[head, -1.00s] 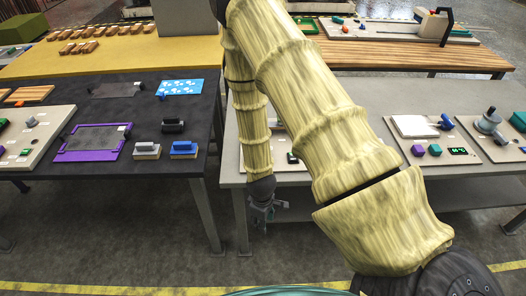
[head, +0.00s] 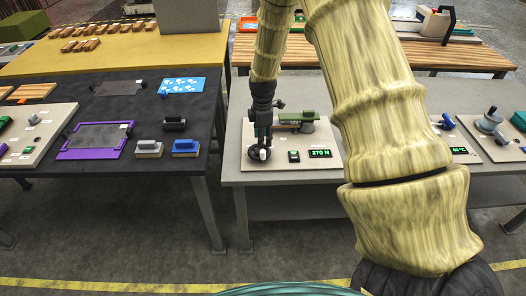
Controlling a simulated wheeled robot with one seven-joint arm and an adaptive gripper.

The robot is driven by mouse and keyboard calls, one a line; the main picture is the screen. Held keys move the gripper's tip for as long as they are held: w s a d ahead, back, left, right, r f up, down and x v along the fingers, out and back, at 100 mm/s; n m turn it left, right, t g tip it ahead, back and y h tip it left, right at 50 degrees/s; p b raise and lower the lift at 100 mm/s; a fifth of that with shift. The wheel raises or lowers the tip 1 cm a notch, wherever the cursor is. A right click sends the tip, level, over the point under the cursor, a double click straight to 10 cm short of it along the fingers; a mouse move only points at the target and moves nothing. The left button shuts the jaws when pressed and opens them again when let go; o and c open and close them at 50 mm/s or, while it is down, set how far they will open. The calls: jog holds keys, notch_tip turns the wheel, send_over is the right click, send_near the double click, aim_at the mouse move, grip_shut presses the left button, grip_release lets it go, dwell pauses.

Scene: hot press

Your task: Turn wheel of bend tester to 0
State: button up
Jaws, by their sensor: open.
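The bend tester (head: 327,164) is a pale board on the grey table, left of my arm's thick link. A dark round wheel (head: 254,155) with a light knob sits at its front left. A green-lit display (head: 320,153) reads 270 N, with a green button (head: 294,156) left of it. A green bar and a grey round part stand at the back of the board. My gripper (head: 262,143) points down just above or at the wheel's knob and is open. The fingers are small here and partly cover the wheel, so contact cannot be told.
A dark table (head: 110,100) with blocks and a purple-edged screen (head: 95,140) stands to the left, across a narrow gap. My arm hides the middle of the grey table (head: 285,175). More devices stand at its right, including one with a grey round part (head: 489,122).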

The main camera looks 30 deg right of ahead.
aim_at(263, 151)
jog(key=shift+f+p, duration=1.35)
jog(key=shift+f, duration=2.9)
grip_shut()
